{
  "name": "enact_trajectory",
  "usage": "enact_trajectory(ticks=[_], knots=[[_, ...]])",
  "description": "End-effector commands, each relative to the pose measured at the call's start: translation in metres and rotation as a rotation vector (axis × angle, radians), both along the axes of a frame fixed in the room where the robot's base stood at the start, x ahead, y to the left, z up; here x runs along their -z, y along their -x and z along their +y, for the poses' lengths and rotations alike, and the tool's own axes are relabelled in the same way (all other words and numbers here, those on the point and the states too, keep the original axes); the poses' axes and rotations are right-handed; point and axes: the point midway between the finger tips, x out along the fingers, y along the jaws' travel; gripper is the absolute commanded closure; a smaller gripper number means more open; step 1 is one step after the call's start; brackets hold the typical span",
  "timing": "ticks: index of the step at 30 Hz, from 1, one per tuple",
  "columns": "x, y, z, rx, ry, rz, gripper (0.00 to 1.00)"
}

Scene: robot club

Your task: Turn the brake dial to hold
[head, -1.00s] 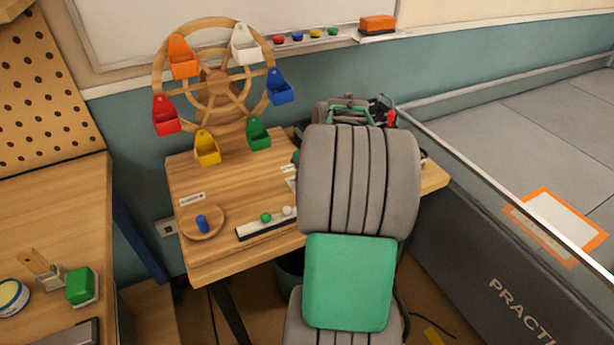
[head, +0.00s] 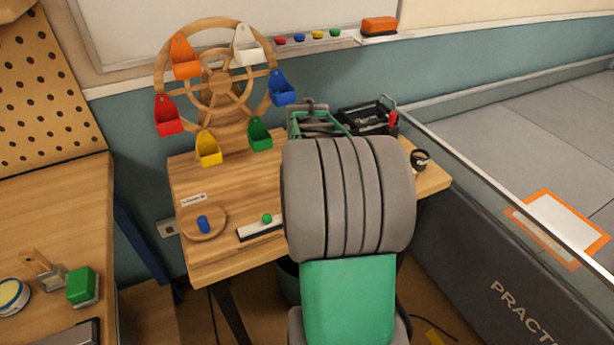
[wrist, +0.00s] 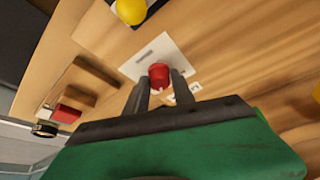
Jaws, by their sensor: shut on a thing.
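The brake dial is a red round knob (wrist: 159,75) on a white plate (wrist: 172,58) fixed to the wooden table, seen in the wrist view. A short grey bar is marked on the plate beyond the knob, and small print lies on its near side, too small to read. My gripper (wrist: 160,82) has its two dark fingers on either side of the knob, shut on it. In the head view my arm hides the dial and the fingertips. I cannot tell which mark the dial points to.
A wooden wheel with coloured buckets (head: 219,90) stands at the back left of the table (head: 225,262). A round wooden dish with a blue peg (head: 203,224) and a strip with a green ball (head: 267,218) are left of my arm. A yellow ball (wrist: 131,11) shows in the wrist view.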

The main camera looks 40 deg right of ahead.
Motion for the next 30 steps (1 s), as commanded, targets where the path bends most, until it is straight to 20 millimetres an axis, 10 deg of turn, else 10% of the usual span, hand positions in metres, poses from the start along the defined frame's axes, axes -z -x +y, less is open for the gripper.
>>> enact_trajectory(ticks=[11, 12, 18, 30], knots=[[0.000, 0.000, 0.000, 0.005, -0.001, 0.001, 1.00], [0.000, 0.000, 0.000, 0.005, -0.001, 0.001, 0.69], [0.000, 0.000, 0.000, 0.005, -0.001, 0.001, 0.52], [-0.013, 0.003, 0.003, 0.004, 0.002, -0.003, 0.49]])
